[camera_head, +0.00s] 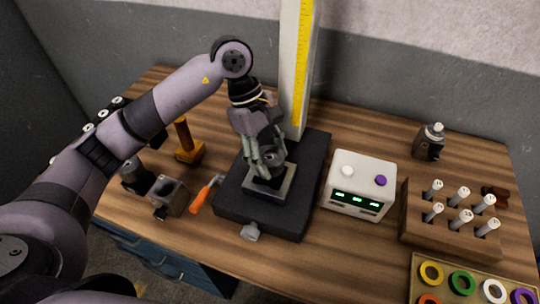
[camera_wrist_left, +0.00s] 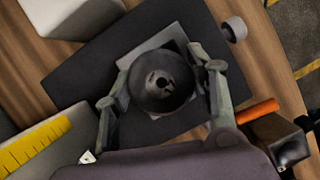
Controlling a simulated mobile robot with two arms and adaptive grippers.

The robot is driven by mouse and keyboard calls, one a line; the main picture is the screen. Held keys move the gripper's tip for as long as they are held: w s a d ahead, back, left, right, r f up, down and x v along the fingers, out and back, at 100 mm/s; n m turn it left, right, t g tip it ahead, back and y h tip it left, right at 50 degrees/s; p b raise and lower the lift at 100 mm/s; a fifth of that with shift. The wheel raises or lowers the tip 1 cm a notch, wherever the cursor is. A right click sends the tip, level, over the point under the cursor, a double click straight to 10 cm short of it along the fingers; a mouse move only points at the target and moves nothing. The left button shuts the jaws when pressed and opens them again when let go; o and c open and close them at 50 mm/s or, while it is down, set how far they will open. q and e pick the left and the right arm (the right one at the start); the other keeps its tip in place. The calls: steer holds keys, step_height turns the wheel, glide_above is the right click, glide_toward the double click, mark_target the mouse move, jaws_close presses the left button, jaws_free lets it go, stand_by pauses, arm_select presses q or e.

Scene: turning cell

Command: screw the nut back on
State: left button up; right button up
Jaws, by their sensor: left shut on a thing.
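My left gripper (camera_head: 268,152) reaches down over the black base of the measuring stand. It is shut on a dark round piece with a central hole, which I take to be the nut (camera_wrist_left: 160,100). One finger lies on each side of it in the left wrist view (camera_wrist_left: 164,90). The nut is over a grey square plate (camera_head: 282,192) on the black base (camera_head: 240,205). The fingers largely hide it in the head view, and I cannot tell whether it touches a thread below. My right gripper is not in view.
A white column with a yellow scale (camera_head: 302,60) rises behind. A white box with green displays (camera_head: 360,185) stands right of the base. A wooden rack (camera_head: 440,240) and tray of rings are further right. An orange-handled tool (camera_head: 203,198) and metal block (camera_head: 168,195) lie left.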

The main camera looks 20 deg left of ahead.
arm_select(q)
steer(key=m+g+b, duration=0.1)
steer(key=m+b, duration=0.2)
steer(key=m+g+y+b, duration=0.1)
steer(key=m+b, duration=0.2)
steer(key=shift+w+f+y, duration=0.1)
steer(key=shift+f+y, duration=0.1)
steer(key=shift+y, duration=0.1)
steer(key=shift+r+m, duration=0.35)
steer(key=shift+m, duration=0.45)
steer(key=shift+f+m+y+p, duration=0.1)
steer(key=shift+m+y+p, duration=0.3)
steer(key=shift+m, duration=0.3)
steer(key=m+y, duration=0.1)
steer(key=m, duration=0.2)
steer(key=shift+g+p, duration=0.4)
steer(key=m+y, duration=0.1)
steer(key=m, duration=0.3)
steer(key=shift+y, duration=0.4)
steer(key=shift+m+y, duration=0.3)
steer(key=shift+m, duration=0.8)
